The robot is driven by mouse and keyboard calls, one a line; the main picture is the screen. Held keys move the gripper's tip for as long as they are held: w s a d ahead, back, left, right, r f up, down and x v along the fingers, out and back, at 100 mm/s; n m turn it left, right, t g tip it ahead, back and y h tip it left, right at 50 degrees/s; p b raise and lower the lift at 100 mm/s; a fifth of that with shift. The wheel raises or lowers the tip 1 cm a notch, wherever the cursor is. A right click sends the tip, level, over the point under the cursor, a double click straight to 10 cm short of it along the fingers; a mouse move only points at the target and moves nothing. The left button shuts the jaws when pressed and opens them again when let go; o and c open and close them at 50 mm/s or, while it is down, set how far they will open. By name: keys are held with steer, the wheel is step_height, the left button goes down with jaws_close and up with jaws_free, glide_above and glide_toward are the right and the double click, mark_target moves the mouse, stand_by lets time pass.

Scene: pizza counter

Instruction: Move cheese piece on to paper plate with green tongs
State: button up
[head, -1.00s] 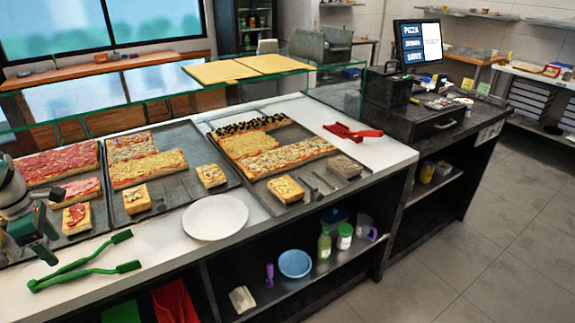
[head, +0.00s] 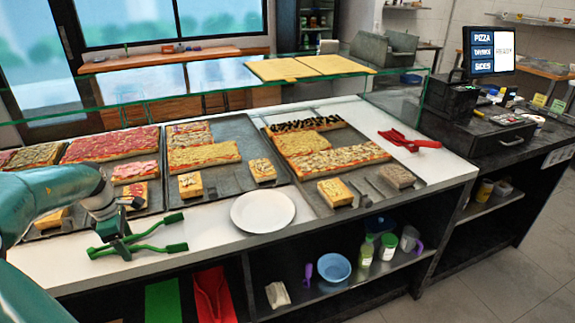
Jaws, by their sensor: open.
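The green tongs (head: 160,248) lie on the white counter at the front left, their two arms spread to the right. My gripper (head: 117,240) is open at the tongs' left part and hides some of it; I cannot tell if it touches them. The round white paper plate (head: 263,211) is empty, right of the tongs. Small yellowish square pieces, one at the front (head: 190,185) and one at the right (head: 262,170), lie on the middle tray (head: 225,190). Another topped piece (head: 335,192) lies on the right tray. I cannot tell which is the cheese piece.
Larger pizza slabs (head: 203,155) fill the backs of the trays. Red tongs (head: 410,140) lie at the counter's right. A glass shelf (head: 200,93) runs above the back. A blue bowl (head: 333,267) and bottles stand on the shelf below. Counter around the plate is clear.

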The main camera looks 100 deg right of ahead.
steer(key=c, duration=0.7)
steer(key=shift+r, duration=6)
steer(key=shift+w, duration=0.1)
